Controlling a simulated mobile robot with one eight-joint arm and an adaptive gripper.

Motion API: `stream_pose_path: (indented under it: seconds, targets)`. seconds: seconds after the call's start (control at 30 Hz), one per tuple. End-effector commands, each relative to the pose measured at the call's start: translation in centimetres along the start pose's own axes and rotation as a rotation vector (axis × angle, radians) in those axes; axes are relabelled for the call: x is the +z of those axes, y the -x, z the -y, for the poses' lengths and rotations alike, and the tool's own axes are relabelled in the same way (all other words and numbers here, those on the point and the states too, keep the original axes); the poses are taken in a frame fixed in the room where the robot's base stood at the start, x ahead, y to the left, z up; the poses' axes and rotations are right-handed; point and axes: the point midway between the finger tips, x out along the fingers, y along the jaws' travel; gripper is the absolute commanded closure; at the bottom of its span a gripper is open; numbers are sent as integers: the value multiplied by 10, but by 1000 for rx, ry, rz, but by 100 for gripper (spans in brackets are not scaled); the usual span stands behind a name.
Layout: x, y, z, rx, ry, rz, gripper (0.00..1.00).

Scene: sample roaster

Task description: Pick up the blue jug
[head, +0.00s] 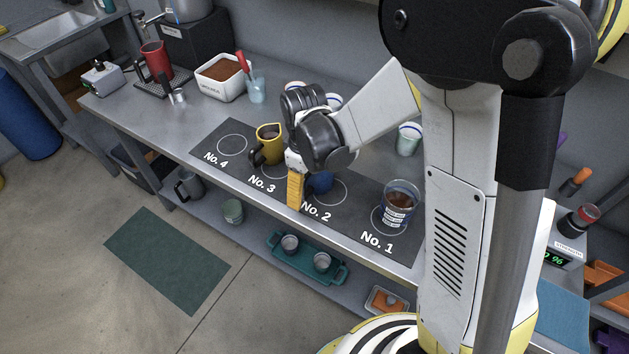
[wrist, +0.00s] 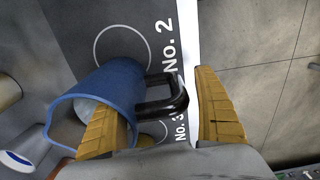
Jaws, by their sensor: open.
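The blue jug (wrist: 110,82) has a black handle (wrist: 172,98). In the wrist view it stands on the dark mat between the No. 2 and No. 3 rings. In the head view the jug (head: 321,182) is mostly hidden behind my gripper (head: 295,188). My gripper is open, with its yellow fingers pointing down at the jug. In the wrist view my gripper (wrist: 164,92) has one finger overlapping the jug's mouth and the other beyond the handle, so the handle lies between them. I cannot tell whether a finger touches the jug.
A yellow jug (head: 268,143) stands close to the left of my gripper, near No. 3. A clear beaker (head: 398,203) stands at No. 1. White cups, one of them (head: 409,139), stand behind. The bench's front edge (head: 250,192) is close by. The No. 4 ring (head: 232,146) is empty.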

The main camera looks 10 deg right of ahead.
Motion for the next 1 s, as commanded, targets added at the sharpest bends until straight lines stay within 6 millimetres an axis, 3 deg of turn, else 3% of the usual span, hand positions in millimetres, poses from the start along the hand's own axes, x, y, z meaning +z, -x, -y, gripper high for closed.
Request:
stream_pose_path:
  seconds: [0.23, 0.27, 0.47, 0.5, 1.0]
  targets:
    - [0, -4, 0, 0, 0, 0, 20]
    - [0, -4, 0, 0, 0, 0, 25]
    - [0, -4, 0, 0, 0, 0, 86]
    - [0, -4, 0, 0, 0, 0, 91]
    - [0, 2, 0, 1, 0, 0, 91]
